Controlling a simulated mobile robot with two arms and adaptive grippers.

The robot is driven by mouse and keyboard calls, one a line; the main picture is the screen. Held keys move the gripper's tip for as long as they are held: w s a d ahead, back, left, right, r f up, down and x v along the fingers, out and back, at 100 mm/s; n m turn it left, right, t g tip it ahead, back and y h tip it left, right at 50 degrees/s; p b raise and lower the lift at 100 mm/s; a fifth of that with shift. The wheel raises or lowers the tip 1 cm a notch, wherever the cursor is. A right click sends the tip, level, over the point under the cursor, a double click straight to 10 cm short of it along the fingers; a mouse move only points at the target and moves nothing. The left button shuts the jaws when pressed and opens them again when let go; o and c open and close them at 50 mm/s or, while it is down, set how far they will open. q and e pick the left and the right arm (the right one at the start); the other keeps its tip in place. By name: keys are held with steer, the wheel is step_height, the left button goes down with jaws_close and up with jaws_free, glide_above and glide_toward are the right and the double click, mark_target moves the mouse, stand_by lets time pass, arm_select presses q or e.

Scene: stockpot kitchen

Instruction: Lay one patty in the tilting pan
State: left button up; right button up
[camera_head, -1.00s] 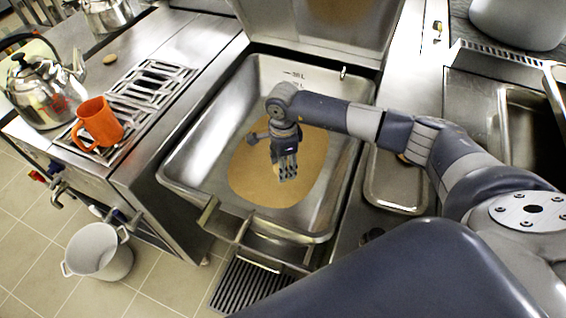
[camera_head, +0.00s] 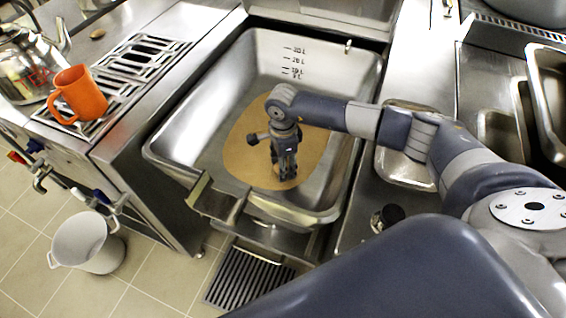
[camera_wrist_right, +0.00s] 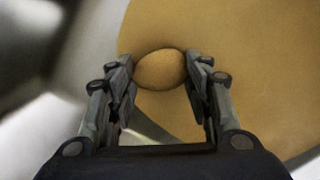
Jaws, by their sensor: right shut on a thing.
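The tilting pan (camera_head: 205,150) is a large open steel basin with litre marks on its back wall and a tan round area (camera_head: 245,157) on its floor. My right gripper (camera_head: 287,177) reaches down inside the pan, low over the tan area. In the right wrist view my right gripper (camera_wrist_right: 160,85) is shut on a small round brown patty (camera_wrist_right: 161,69), with a finger on each side of it. The tan floor area lies right behind the patty there; I cannot tell whether the patty touches it. In the head view the gripper hides the patty. My left gripper is out of view.
A steel tray (camera_head: 397,172) lies on the counter right of the pan. An orange mug (camera_head: 82,93) and a kettle (camera_head: 22,70) stand on the left range. A small round thing (camera_head: 97,33) lies behind them. A grey pot (camera_head: 88,243) stands on the floor.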

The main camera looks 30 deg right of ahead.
steer(key=shift+f, duration=0.35)
steer(key=o, duration=1.1)
step_height(320, 180, up, 12)
steer(key=shift+r, duration=0.1)
